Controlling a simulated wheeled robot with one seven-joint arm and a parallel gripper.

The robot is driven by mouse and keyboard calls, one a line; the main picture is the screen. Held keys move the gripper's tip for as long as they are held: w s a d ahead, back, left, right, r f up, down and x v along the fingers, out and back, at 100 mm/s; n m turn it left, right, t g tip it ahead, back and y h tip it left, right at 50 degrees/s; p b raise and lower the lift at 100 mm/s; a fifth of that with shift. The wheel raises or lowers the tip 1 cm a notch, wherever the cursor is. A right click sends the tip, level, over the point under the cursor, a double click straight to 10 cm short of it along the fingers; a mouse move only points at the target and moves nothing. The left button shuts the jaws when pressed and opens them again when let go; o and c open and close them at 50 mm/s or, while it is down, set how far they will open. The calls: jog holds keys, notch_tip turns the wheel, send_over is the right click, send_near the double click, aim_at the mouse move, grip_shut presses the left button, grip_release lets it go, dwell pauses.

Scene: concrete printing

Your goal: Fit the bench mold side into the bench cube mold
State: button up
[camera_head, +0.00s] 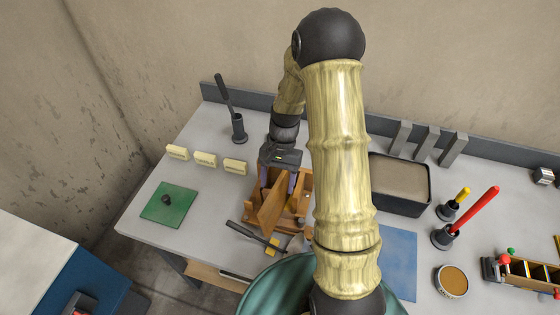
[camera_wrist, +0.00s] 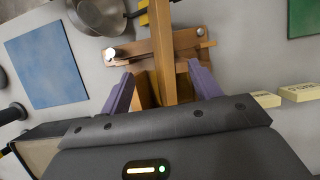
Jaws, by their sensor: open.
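The bench cube mold (camera_head: 303,202) is a brown wooden box on the grey bench; its base and bolts also show in the wrist view (camera_wrist: 190,45). A lighter wooden panel, which looks like the bench mold side (camera_head: 271,210), stands upright at the mold, its edge toward the wrist camera (camera_wrist: 163,50). I cannot tell whether it is fully seated. My gripper (camera_wrist: 160,75) is open, with its purple fingers on either side of the wood and visible gaps. In the head view my gripper (camera_head: 278,180) is low over the mold; my arm hides part of its right side.
Several cream labelled blocks (camera_head: 205,159) and a green mat (camera_head: 168,204) are left. A dark tray of grey material (camera_head: 400,181) and a blue mat (camera_head: 398,262) are right.

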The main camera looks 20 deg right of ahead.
jog(key=b+v, duration=0.1)
jog(key=v, duration=0.6)
jog(key=shift+w+r, duration=0.2)
jog(key=shift+r, duration=0.15)
jog(key=shift+d, duration=0.1)
jog(key=s+a+r+n+t+h, duration=0.1)
jog(key=s+r+n+t, duration=0.1)
jog(key=s, duration=0.3)
jog(key=s+a+r+n+t+h, duration=0.1)
jog(key=s+a+r+n+t, duration=0.1)
jog(key=s+n+t, duration=0.2)
jog(key=shift+s+n+h, duration=0.3)
jog(key=shift+s+n, duration=0.3)
jog(key=shift+s, duration=0.6)
jog(key=shift+a, duration=0.1)
